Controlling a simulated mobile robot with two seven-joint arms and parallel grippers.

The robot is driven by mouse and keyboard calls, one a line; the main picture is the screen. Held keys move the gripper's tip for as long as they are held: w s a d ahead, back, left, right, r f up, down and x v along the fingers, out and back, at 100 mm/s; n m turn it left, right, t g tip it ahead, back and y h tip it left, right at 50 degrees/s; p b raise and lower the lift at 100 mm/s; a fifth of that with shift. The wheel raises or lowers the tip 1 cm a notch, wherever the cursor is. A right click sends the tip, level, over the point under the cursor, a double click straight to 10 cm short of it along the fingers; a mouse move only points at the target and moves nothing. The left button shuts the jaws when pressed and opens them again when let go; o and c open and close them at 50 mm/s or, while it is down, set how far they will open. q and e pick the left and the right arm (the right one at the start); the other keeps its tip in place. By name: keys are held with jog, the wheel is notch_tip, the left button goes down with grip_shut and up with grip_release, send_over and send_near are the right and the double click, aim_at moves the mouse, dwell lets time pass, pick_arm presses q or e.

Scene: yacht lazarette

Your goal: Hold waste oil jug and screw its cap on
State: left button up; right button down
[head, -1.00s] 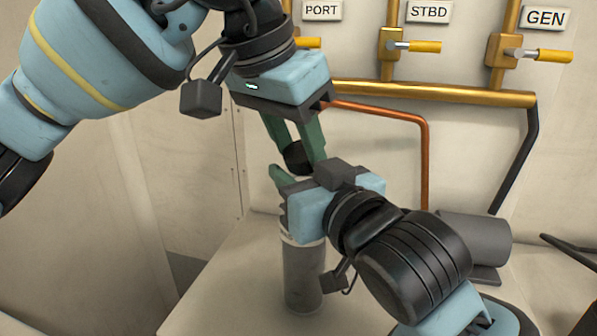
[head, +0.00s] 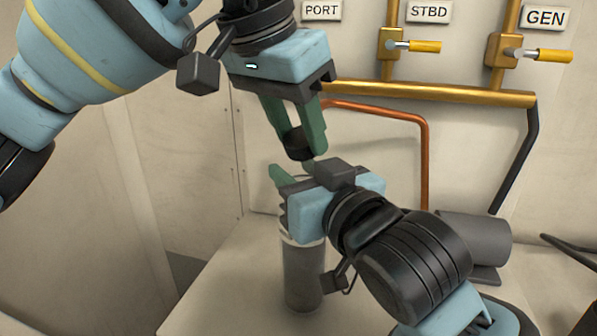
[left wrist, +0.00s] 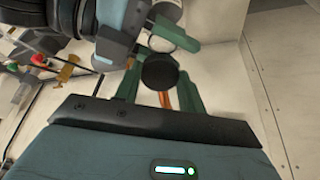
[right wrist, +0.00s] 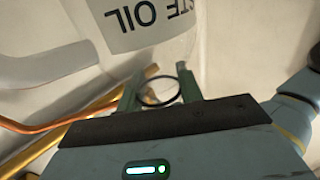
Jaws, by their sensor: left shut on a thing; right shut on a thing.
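My left gripper (head: 301,140) is shut on the black round cap (head: 296,144), just above my right gripper in the head view. In the left wrist view the cap (left wrist: 160,72) sits between the green fingers. My right gripper (head: 293,172) is shut on the waste oil jug (head: 303,275), which stands upright on the bench. The jug looks grey below and whitish higher up; its neck is hidden in the head view. In the right wrist view the jug's label (right wrist: 140,22) shows upside down, and a dark-rimmed round opening (right wrist: 160,92) lies between the fingers. Cap and jug look apart.
A copper pipe (head: 425,150) and brass pipe (head: 440,95) with yellow-handled valves run along the back wall. A grey cylinder (head: 478,240) lies on the bench (head: 225,285) to the right. The bench left of the jug is clear.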

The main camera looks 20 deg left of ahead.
pick_arm(q)
jog(key=shift+f, duration=0.2)
dwell(0.7)
jog(key=shift+f, duration=0.2)
jog(key=shift+f, duration=0.6)
dwell(1.1)
jog(key=shift+r, duration=0.1)
jog(key=shift+r, duration=0.95)
pick_arm(e)
jog(key=c, duration=0.8)
grip_release()
jog(key=shift+c, duration=0.2)
jog(key=shift+d, duration=0.1)
